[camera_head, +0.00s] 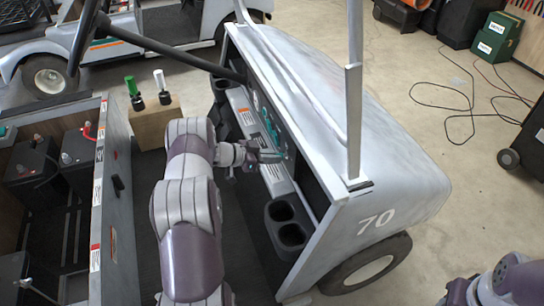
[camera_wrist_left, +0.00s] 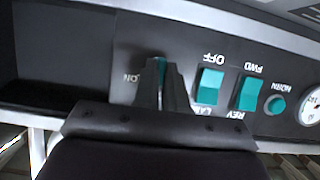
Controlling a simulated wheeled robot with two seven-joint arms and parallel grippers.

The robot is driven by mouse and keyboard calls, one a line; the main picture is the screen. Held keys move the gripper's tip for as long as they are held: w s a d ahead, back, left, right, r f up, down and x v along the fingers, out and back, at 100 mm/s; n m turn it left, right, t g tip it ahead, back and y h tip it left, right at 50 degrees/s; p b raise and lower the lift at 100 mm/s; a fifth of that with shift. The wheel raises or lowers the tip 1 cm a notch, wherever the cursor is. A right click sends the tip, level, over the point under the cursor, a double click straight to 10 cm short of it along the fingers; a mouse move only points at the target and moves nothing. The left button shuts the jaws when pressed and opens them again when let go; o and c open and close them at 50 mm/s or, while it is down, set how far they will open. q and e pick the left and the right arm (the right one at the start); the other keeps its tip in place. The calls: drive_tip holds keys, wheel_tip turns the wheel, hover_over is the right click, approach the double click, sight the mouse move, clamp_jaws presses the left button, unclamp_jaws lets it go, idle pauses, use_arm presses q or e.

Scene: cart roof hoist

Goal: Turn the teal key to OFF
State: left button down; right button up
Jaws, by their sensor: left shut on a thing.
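The teal key (camera_wrist_left: 161,64) shows as a small teal sliver between the fingertips of my left gripper (camera_wrist_left: 162,82) in the left wrist view. The gripper is shut on it at the dark dash panel, and the fingers hide most of the key, so its angle is hard to read. An upside-down ON label sits just left of the fingers, and an OFF label sits to the right, above a teal rocker switch (camera_wrist_left: 209,86). In the head view my left gripper (camera_head: 265,157) reaches the cart's dash. My right arm shows at the bottom right corner, its gripper barely visible.
A second teal rocker (camera_wrist_left: 248,93) marked FWD and REV, a round teal button (camera_wrist_left: 275,104) and a gauge (camera_wrist_left: 311,107) lie right of the key. Cup holders (camera_head: 287,222), a steering wheel (camera_head: 85,35) and a roof post (camera_head: 354,90) surround the dash.

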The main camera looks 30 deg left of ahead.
use_arm(q)
drive_tip(key=c, duration=1.2)
unclamp_jaws()
drive_tip(key=shift+a, duration=0.1)
drive_tip(key=v, duration=1.2)
drive_tip(key=shift+s+p, duration=0.25)
drive_tip(key=shift+p, duration=0.1)
drive_tip(key=shift+a+r, duration=0.1)
drive_tip(key=shift+a, duration=0.05)
